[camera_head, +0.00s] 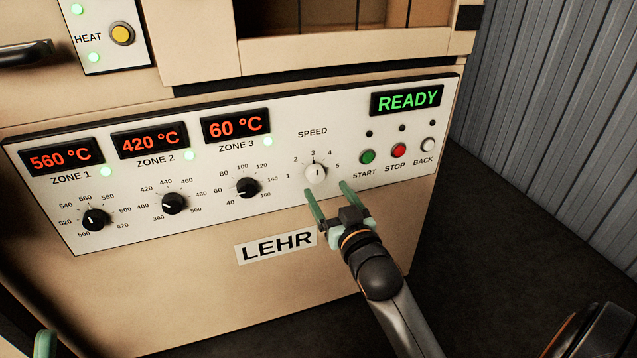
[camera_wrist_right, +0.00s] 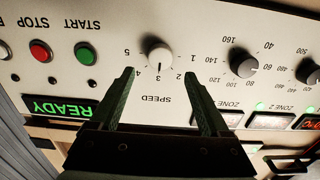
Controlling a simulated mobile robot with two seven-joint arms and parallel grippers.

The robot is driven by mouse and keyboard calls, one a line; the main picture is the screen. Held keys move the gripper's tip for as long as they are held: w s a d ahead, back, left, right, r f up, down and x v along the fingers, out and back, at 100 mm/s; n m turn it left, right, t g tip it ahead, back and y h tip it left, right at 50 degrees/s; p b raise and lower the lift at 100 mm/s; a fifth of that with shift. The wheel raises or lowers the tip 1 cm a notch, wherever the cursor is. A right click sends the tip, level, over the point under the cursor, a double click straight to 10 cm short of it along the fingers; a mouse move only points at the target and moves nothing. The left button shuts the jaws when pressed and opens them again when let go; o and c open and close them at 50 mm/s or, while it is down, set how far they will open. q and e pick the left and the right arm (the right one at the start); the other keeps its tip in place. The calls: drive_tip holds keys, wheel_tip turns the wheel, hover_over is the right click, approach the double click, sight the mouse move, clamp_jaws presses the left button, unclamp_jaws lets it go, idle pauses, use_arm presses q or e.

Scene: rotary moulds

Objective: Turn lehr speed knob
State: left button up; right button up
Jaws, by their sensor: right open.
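The lehr speed knob (camera_head: 316,173) is white and sits on the white control panel below the word SPEED, with a scale from 1 to 5. Its dark mark points at about 3. The knob (camera_wrist_right: 159,57) also shows in the right wrist view, where the panel is upside down. My right gripper (camera_head: 328,190) is open and empty, its green fingers pointing at the panel. In the wrist view its fingertips (camera_wrist_right: 160,76) lie to either side of the knob, with gaps; contact is not visible. A green fingertip of my left gripper (camera_head: 45,343) shows at the bottom left.
Black zone knobs stand left of the speed knob, the nearest being the ZONE 3 knob (camera_head: 248,187). The green START button (camera_head: 367,157), red STOP button (camera_head: 398,150) and white BACK button (camera_head: 428,145) are to the right. The display (camera_head: 407,100) reads READY.

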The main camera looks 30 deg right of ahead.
sight(317, 176)
drive_tip(key=shift+b+x, duration=0.7)
drive_tip(key=shift+x, duration=2.25)
drive_tip(key=shift+c, duration=0.4)
clamp_jaws()
